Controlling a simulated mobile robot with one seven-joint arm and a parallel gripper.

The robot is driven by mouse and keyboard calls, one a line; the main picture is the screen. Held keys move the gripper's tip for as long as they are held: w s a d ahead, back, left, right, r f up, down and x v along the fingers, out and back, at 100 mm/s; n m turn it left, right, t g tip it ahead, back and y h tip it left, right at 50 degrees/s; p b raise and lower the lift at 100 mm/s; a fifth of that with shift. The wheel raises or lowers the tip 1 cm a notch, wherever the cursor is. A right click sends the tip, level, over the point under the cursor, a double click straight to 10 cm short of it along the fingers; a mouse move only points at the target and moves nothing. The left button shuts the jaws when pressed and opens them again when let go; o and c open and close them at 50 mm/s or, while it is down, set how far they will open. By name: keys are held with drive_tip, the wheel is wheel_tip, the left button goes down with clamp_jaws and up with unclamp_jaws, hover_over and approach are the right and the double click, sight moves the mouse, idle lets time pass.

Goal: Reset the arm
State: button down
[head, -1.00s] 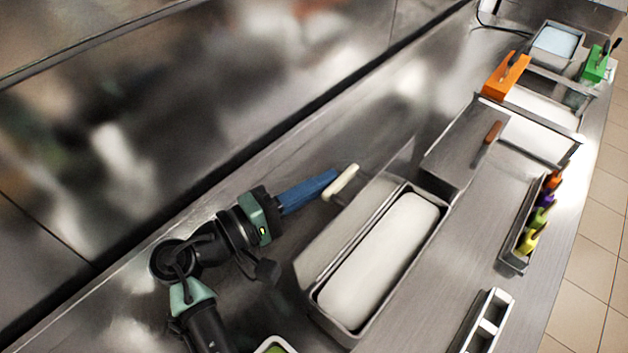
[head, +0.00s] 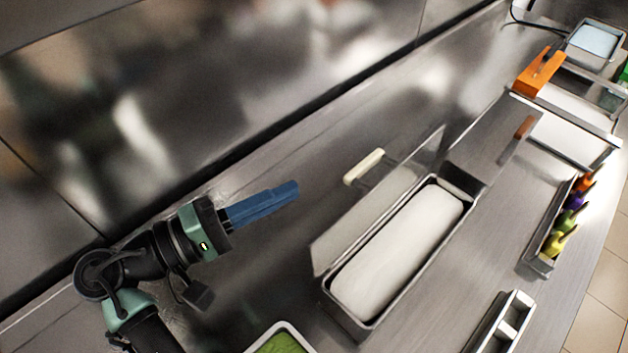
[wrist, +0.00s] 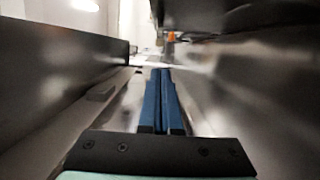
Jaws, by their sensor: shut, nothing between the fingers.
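My gripper (head: 292,188) has blue fingers and is shut, with nothing between them. It is held at the left of the head view, in front of the steel back wall. The fingers point right and slightly up in that view. In the wrist view the two blue fingers (wrist: 163,75) lie side by side and point away along the counter. The gripper is apart from the clear lid with a cream handle (head: 363,167), which leans open beside a steel tub (head: 447,233) of white contents.
A green-filled container (head: 308,345) sits at the bottom edge. A steel cover with an orange handle (head: 524,127), an orange tool (head: 538,73), a rack of coloured-handled tools (head: 540,262) and a blue-filled pan (head: 594,40) stand to the right. Counter between gripper and open lid is clear.

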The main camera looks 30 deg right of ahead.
drive_tip(key=shift+s+a, duration=0.1)
drive_tip(key=shift+a, duration=1.35)
